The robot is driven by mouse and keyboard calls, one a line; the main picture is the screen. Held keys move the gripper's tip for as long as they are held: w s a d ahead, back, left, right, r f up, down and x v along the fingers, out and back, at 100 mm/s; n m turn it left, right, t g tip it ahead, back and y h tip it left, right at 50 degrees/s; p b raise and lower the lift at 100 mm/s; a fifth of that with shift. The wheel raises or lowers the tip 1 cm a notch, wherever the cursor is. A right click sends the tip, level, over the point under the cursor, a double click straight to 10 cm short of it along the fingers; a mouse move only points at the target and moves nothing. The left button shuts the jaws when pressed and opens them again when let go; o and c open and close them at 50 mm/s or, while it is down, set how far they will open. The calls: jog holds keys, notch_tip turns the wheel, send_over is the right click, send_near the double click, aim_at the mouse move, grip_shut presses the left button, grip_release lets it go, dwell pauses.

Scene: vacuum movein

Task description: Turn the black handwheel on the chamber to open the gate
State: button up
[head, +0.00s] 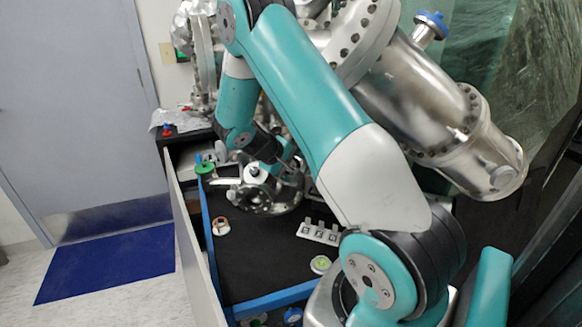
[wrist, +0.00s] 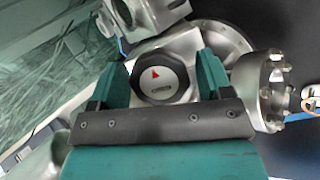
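The black handwheel (wrist: 160,76) shows in the wrist view as a faceted round knob with a red triangle and small white lettering on its face. It sits on a silver metal body of the chamber (wrist: 185,42). My gripper (wrist: 163,64) is open, with one teal finger on the left side of the handwheel and one on the right. Narrow gaps seem to show between the fingers and the wheel; contact is not clear. In the head view I cannot make out the handwheel, and my arm covers much of the chamber (head: 415,90).
A flanged metal port with bolts (wrist: 273,90) stands right of the fingers. In the head view, a dark bench top (head: 262,258) with blue edging carries a white block (head: 318,232) and small round parts. A blue mat (head: 110,262) lies on the floor at left.

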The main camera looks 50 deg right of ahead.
jog(key=shift+o, duration=0.5)
jog(key=b+v, duration=0.2)
jog(key=v, duration=1.5)
jog(key=shift+w+r, duration=0.15)
jog(key=shift+r, duration=0.05)
jog(key=shift+a, duration=0.2)
